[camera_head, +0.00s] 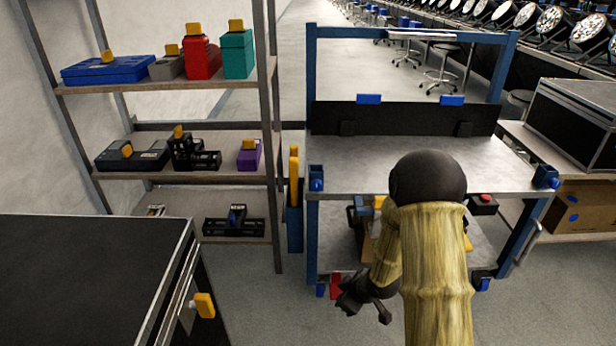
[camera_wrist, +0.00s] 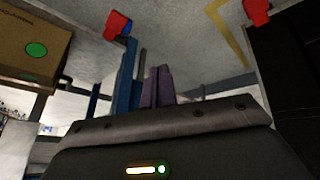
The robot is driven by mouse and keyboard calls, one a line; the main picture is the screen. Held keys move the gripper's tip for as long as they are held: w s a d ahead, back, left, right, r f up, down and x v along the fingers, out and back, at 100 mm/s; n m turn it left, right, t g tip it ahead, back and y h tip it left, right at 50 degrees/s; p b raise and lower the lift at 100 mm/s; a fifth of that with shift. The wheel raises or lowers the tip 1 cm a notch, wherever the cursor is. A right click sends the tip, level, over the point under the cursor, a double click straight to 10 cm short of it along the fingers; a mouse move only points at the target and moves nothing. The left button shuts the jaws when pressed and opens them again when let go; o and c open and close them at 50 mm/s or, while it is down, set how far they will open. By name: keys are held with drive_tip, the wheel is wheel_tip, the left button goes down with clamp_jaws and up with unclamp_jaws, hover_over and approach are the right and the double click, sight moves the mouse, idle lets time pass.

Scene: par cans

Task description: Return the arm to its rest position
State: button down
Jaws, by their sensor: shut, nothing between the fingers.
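My arm, in a yellowish sleeve with a dark rounded joint, hangs in front of the blue-framed workbench (camera_head: 350,178) in the head view. My gripper (camera_head: 383,313) is low, near the bench's lower shelf, pointing down and to the right, with nothing seen in it. In the wrist view its two fingers (camera_wrist: 158,86) stand close together, shut and empty. The sleeve hides part of the bench and its lower shelf.
A shelf rack (camera_head: 160,178) with cases and coloured containers stands left. A black-topped cabinet (camera_head: 80,270) is at the near left. A black flight case (camera_head: 575,118) sits on the right table. Bare floor shows between cabinet and bench.

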drive_tip(key=s+d+r+m+h+p, duration=0.1)
drive_tip(key=s+d+r+m+h, duration=0.15)
drive_tip(key=r, duration=0.45)
drive_tip(key=s+d+r+m+h+p, duration=0.1)
drive_tip(key=s+d+r+m+p, duration=0.15)
drive_tip(key=r, duration=0.45)
drive_tip(key=s+r+m+g+p, duration=0.2)
drive_tip(key=s+r+m, duration=0.4)
drive_tip(key=s+r, duration=0.5)
drive_tip(key=w+p+v, duration=0.2)
drive_tip(key=p+v, duration=0.9)
drive_tip(key=p, duration=0.1)
drive_tip(key=w+r+p+v, duration=0.1)
drive_tip(key=w+p+v, duration=0.2)
drive_tip(key=p+v, duration=0.9)
drive_tip(key=w+r+p+v, duration=0.1)
drive_tip(key=w+p+v, duration=0.2)
drive_tip(key=p+v, duration=0.9)
drive_tip(key=shift+d+p, duration=0.2)
drive_tip(key=shift+p, duration=0.45)
drive_tip(key=shift+w, duration=0.15)
